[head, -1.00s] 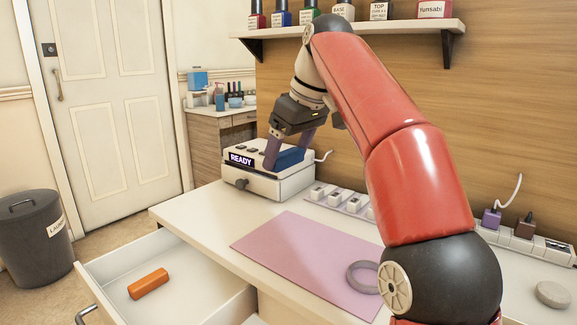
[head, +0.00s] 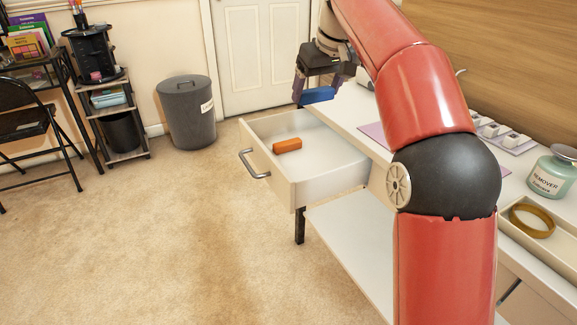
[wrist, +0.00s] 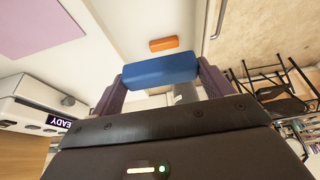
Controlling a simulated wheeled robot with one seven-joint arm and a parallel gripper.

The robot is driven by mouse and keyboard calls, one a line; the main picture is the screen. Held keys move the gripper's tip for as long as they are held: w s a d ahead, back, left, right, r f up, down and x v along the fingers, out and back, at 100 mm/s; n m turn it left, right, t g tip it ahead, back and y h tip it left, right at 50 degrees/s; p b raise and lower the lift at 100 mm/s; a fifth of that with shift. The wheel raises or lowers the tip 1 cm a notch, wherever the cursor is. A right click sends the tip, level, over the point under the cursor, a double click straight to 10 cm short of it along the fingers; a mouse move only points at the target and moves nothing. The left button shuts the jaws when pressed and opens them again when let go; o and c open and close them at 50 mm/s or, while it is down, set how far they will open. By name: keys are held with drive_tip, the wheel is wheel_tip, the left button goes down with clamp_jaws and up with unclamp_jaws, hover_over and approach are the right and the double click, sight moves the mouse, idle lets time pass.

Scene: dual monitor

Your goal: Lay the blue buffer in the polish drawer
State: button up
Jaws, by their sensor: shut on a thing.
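The blue buffer (head: 318,95) is a small block held between the fingers of my gripper (head: 318,88). In the head view it hangs above the far right edge of the open drawer, clear of it. In the wrist view the blue buffer (wrist: 160,70) sits between the two purple fingertips of my gripper (wrist: 160,80). The open white drawer (head: 325,165) juts out from the desk. An orange block (head: 287,145) lies inside it near the front, and it also shows in the wrist view (wrist: 164,44).
The drawer floor around the orange block is bare. The drawer's front panel with its handle (head: 254,163) faces left. A grey bin (head: 187,112) stands beyond it. In the wrist view, the READY machine (wrist: 35,105) and pink mat (wrist: 40,25) are at left.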

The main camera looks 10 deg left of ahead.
sight(308, 172)
wheel_tip(308, 172, down, 20)
drive_tip(key=b, duration=0.6)
drive_tip(key=shift+a+f, duration=0.15)
drive_tip(key=shift+f, duration=0.1)
drive_tip(key=o, duration=0.9)
drive_tip(key=shift+s+r, duration=0.15)
drive_tip(key=shift+r, duration=0.45)
drive_tip(key=p+v, duration=0.2)
drive_tip(key=v, duration=0.9)
drive_tip(key=shift+s+d, duration=0.15)
drive_tip(key=shift+d, duration=0.1)
